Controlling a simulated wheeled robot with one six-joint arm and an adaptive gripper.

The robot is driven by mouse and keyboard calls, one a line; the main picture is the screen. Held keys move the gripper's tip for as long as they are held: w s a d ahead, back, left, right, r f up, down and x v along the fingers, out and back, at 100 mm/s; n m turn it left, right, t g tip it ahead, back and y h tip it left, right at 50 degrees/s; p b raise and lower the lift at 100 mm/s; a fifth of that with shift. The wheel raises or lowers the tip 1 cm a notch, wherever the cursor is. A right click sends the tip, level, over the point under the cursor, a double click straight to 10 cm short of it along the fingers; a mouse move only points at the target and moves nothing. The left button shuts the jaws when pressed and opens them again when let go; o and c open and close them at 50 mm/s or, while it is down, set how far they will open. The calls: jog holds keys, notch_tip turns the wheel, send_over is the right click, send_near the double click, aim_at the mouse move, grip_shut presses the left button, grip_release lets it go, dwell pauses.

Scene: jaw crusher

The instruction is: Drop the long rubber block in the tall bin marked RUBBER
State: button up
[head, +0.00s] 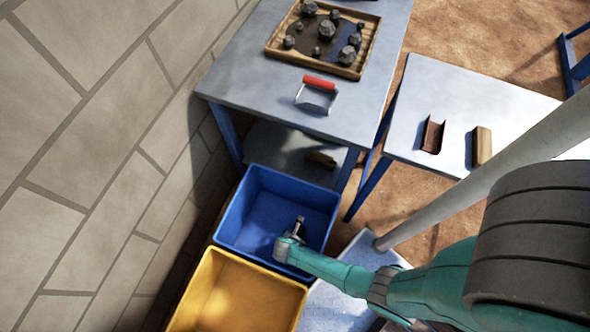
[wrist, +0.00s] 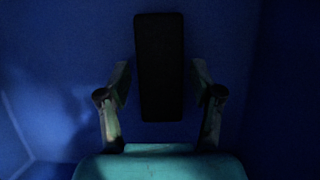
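A long black block (wrist: 160,67), which looks like the rubber block, shows in the wrist view against blue surfaces. My gripper (wrist: 161,82) has one finger on each side of it, with a narrow gap on both sides, so it looks open. I cannot tell how far below the fingertips the block is. In the head view my gripper (head: 299,222) reaches down into the blue bin (head: 228,212). The block cannot be made out there. No RUBBER marking is visible on any bin from here.
A yellow bin (head: 192,295) stands beside the blue one, near the block wall. Behind is a grey table (head: 240,80) with a wooden tray of rocks (head: 268,47) and a red-handled scoop (head: 318,98). A right-hand table holds a brown channel piece (head: 433,136) and a tan block (head: 481,147).

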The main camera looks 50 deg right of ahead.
dwell(0.3)
jog(key=v, duration=1.2)
jog(key=shift+r, duration=0.1)
dwell(0.4)
